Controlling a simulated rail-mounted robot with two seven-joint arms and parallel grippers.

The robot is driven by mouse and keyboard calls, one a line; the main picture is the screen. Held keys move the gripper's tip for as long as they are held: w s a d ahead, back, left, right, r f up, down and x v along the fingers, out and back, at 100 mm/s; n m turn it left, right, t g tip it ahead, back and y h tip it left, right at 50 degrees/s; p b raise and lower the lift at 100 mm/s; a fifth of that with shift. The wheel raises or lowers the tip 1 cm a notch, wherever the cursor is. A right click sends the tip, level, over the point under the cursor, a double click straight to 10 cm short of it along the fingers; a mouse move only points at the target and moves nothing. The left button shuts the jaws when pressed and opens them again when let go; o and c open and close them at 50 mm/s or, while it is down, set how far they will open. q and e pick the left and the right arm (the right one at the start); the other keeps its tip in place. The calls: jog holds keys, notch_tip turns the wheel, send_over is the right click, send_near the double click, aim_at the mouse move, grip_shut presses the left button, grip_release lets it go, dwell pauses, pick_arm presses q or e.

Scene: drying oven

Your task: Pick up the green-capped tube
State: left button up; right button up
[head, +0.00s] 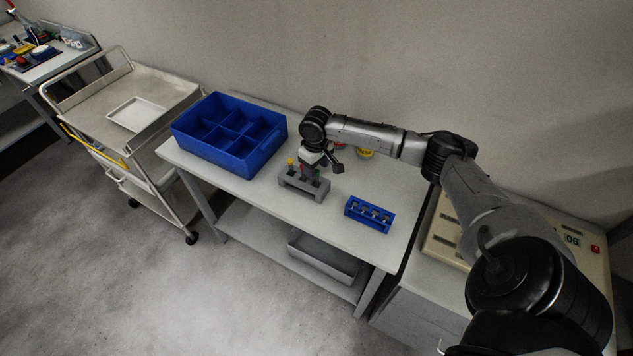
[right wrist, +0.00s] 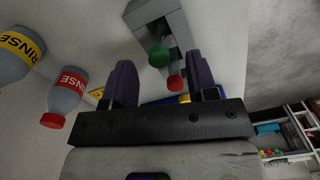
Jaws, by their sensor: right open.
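The green-capped tube stands in a grey rack (head: 303,187) on the table; its green cap (right wrist: 158,56) shows in the right wrist view. A red cap (right wrist: 175,83) is beside it, and a yellow cap (head: 291,161) is at the rack's left end in the head view. My right gripper (right wrist: 162,74) is open above the rack, with its fingers on either side of the caps in the wrist picture. I cannot tell whether it touches any tube. The tube bodies are mostly hidden. My left gripper is not in view.
A blue compartment bin (head: 256,163) stands left of the rack, and a small blue rack (head: 369,214) to the right. Rinse bottles with yellow (right wrist: 17,53) and red (right wrist: 67,95) labels stand behind. A cart (head: 165,93) is at the left. The table's front is clear.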

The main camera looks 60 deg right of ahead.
aim_at(316, 172)
jog(key=shift+s+f+b, duration=0.1)
jog(key=shift+f+b, duration=0.2)
jog(key=shift+f, duration=2.35)
grip_shut()
jog(key=shift+r, duration=0.2)
